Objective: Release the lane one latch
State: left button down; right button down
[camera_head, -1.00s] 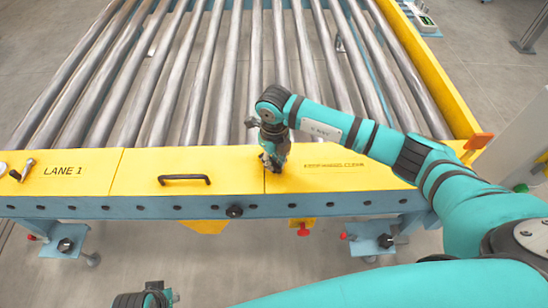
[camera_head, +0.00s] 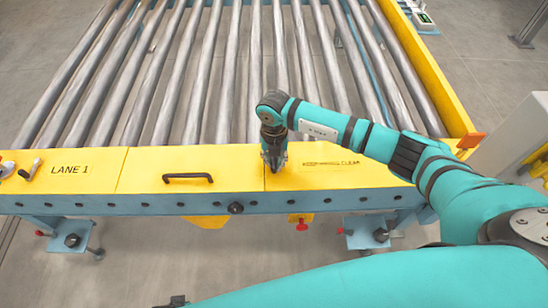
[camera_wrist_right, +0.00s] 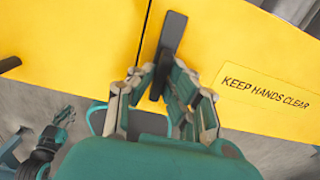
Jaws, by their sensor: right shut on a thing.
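My right gripper (camera_head: 274,163) reaches down onto the yellow front cover (camera_head: 230,160) of the roller conveyor, at the seam right of the black handle. In the right wrist view, my right gripper (camera_wrist_right: 163,88) is shut around the lower part of a dark upright bar (camera_wrist_right: 172,35), seemingly the latch lever, standing over the seam. A "LANE 1" label (camera_head: 70,169) is at the cover's left. My left gripper (camera_wrist_right: 58,120) shows small at the wrist view's left; its jaw opening is unclear. Only a dark bit of it shows at the head view's bottom edge.
A black handle (camera_head: 188,177) sits on the cover's middle panel. A small metal lever (camera_head: 32,169) is at the far left. A "KEEP HANDS CLEAR" label (camera_wrist_right: 265,92) lies right of my gripper. Steel rollers (camera_head: 205,80) fill the space behind. Red knobs hang below the front beam.

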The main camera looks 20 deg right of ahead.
aim_at(274, 161)
dwell(0.4)
jog(key=c, duration=1.4)
grip_release()
jog(key=shift+o, duration=0.2)
notch_tip(274, 161, up, 12)
